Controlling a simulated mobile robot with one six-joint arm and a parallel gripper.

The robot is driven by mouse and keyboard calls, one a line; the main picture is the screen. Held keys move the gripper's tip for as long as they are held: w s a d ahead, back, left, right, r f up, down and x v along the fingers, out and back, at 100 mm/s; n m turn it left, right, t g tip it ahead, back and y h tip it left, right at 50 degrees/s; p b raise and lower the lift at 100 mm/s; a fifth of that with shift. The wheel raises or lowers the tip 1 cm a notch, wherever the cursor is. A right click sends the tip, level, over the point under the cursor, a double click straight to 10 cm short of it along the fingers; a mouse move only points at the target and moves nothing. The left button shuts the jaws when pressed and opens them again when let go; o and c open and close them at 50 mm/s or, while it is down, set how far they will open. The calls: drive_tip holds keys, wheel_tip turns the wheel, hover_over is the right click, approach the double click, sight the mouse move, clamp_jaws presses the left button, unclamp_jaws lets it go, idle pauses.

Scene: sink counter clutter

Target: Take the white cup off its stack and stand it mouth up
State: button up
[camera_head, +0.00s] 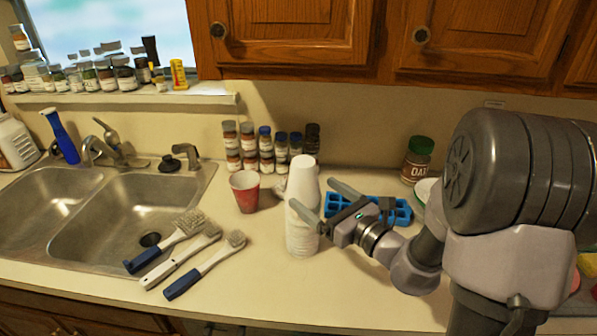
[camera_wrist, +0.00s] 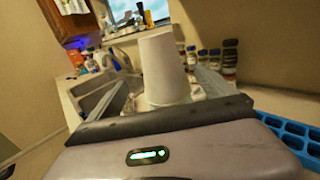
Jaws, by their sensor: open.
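The white cup (camera_head: 303,178) stands mouth down, narrow end up, on top of a stack of white cups (camera_head: 302,240) on the counter. My gripper (camera_head: 312,192) is open at the cup's right side, with its fingers pointing towards the cup. One finger crosses in front of the lower cup and the upper stack; the other is behind, near the cup's right edge. In the wrist view the cup (camera_wrist: 162,62) rises between the spread fingers (camera_wrist: 160,92). I cannot tell whether a finger touches the cup.
A red cup (camera_head: 245,192) stands mouth up left of the stack. Spice jars (camera_head: 266,150) are behind. A blue ice tray (camera_head: 372,206) lies behind my gripper. Brushes (camera_head: 205,262) lie front left by the sink (camera_head: 130,215). The counter in front of the stack is clear.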

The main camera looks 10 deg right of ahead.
sight(311, 191)
drive_tip(key=x, duration=0.3)
drive_tip(key=shift+w+a, duration=0.2)
drive_tip(key=shift+w, duration=0.15)
drive_tip(key=x, duration=0.1)
drive_tip(key=b+x, duration=0.1)
drive_tip(key=x, duration=0.3)
drive_tip(key=shift+w+d+f, duration=0.15)
drive_tip(key=shift+w+f, duration=0.1)
drive_tip(key=shift+w, duration=0.05)
drive_tip(key=shift+r, duration=0.1)
drive_tip(key=c, duration=1.4)
wheel_tip(311, 191, up, 19)
drive_tip(key=p, duration=1.1)
drive_tip(key=shift+f, duration=0.25)
